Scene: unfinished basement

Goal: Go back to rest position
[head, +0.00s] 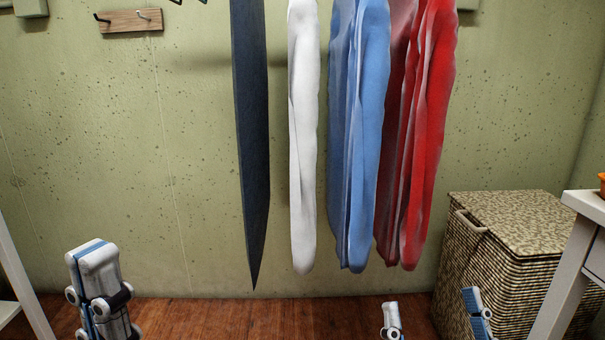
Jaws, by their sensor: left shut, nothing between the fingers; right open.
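My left gripper (93,256) stands at the lower left of the head view, pointing up, with its white and blue fingers together and nothing between them. It is in front of the green wall and wooden floor, apart from the hanging clothes. My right gripper (435,312) shows at the lower right edge, with its two fingers spread wide and nothing held. One finger is over the floor and the other is in front of the wicker hamper. Most of both arms is out of view.
Dark (251,140), white (303,140), blue (360,140) and red (428,140) garments hang in the middle. A lidded wicker hamper (515,220) stands at the right, beside a white table (570,265). A wooden hook rack (130,21) is on the wall. A white leg (22,285) stands far left.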

